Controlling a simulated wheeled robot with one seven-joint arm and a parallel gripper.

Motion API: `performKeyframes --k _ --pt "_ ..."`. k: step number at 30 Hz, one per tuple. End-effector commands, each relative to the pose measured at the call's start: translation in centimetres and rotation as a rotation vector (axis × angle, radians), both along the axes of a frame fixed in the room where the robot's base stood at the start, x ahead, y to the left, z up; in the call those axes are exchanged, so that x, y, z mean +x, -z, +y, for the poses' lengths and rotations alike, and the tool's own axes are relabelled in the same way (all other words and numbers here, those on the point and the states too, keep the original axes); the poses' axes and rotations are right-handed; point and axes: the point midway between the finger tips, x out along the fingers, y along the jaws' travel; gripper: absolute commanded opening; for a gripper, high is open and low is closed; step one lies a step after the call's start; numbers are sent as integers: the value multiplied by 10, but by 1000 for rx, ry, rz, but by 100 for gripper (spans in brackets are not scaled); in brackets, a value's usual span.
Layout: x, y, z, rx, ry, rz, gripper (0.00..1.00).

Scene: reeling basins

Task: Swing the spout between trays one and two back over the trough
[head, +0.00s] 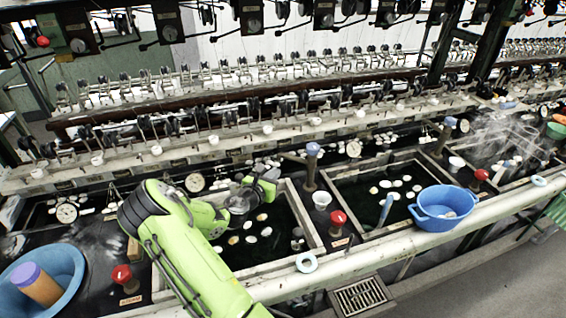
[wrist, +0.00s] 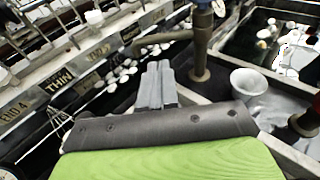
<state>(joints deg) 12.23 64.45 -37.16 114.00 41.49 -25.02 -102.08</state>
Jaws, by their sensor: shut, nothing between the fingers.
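The spout (wrist: 165,38) is a brownish curved pipe in the wrist view. It runs left from an upright post (wrist: 202,50) and bends down at its end, in front of the white cocoons in the dark trough (wrist: 112,88). In the head view the post (head: 312,168) has a blue top and stands between the left tray (head: 309,220) and the middle tray (head: 368,238); the spout (head: 293,157) points left. My gripper (wrist: 158,66) is shut and empty, its fingertips just short of the spout; I cannot tell whether they touch. It also shows in the head view (head: 272,174).
A white cup (wrist: 249,82) and a red-knobbed valve (head: 338,218) stand close right of the post. A blue basin (head: 443,210) sits on the front rail, another (head: 62,262) at lower left. Reeling machinery (head: 270,75) lines the back.

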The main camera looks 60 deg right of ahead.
Motion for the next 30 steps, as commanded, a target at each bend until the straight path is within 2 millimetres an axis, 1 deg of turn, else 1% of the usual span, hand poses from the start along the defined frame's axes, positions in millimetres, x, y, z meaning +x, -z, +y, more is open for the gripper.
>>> performKeyframes --k 1,6,9,13,18,26,30 --pt "-1 3 -12 -2 3 -1 0" --pt "-1 10 -49 -2 4 -3 0" --pt "-1 14 -68 -1 4 -4 0" --pt "0 18 -86 0 1 -3 0" --pt "1 19 -93 1 1 -2 0" --pt "1 19 -93 1 1 -2 0" --pt "7 19 -90 0 1 -2 0"
